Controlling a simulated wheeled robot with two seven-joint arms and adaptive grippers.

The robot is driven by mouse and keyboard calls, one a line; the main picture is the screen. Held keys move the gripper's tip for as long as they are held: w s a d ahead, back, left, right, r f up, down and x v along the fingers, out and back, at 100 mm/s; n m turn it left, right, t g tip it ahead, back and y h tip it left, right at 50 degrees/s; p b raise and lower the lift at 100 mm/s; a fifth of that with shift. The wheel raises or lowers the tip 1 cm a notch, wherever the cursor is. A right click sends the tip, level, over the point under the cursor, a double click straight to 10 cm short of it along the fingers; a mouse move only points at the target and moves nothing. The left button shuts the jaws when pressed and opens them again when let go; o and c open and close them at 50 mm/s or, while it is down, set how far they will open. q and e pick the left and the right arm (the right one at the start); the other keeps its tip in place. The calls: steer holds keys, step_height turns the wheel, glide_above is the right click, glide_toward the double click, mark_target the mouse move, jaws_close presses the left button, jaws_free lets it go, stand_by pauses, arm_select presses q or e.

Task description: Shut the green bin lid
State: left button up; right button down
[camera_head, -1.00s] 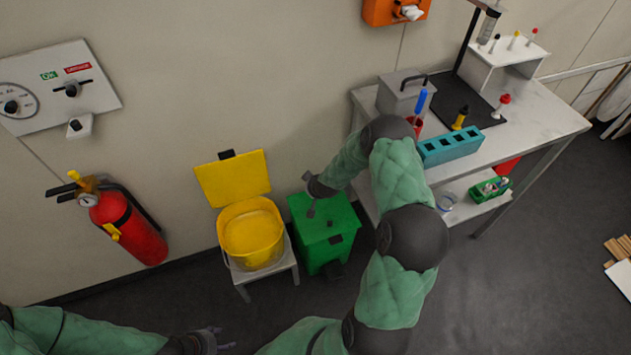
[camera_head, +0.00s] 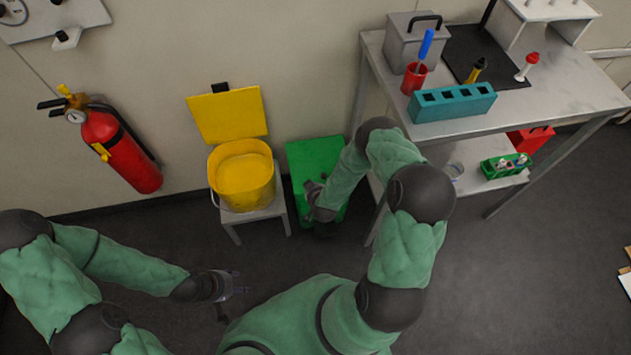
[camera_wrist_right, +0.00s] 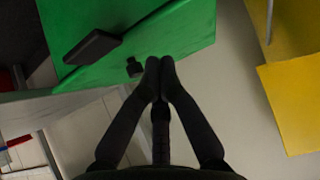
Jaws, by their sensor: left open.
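The green bin (camera_head: 312,152) stands on the floor between the yellow bucket and the bench. Its top looks flat, but my right arm covers part of it and I cannot tell whether the lid is fully shut. My right gripper (camera_head: 310,187) is over the bin. In the right wrist view its fingertips (camera_wrist_right: 160,64) are together with nothing between them, close to a green panel (camera_wrist_right: 165,38) with black fittings; contact is unclear. My left gripper (camera_head: 232,286) is open and empty, low in front of the yellow bucket.
A yellow bucket (camera_head: 222,192) with a raised yellow lid (camera_head: 228,115) stands on a small stool left of the bin. The bench (camera_head: 560,88) stands close on the right. A fire extinguisher (camera_head: 115,145) hangs at left. The floor in front is open.

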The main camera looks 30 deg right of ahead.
arm_select(q)
steer(key=shift+f+b, duration=0.4)
steer(key=shift+f, duration=0.2)
arm_select(e)
steer(key=shift+s+f+t, duration=0.2)
steer(key=shift+f+t, duration=0.3)
steer(key=shift+f, duration=0.5)
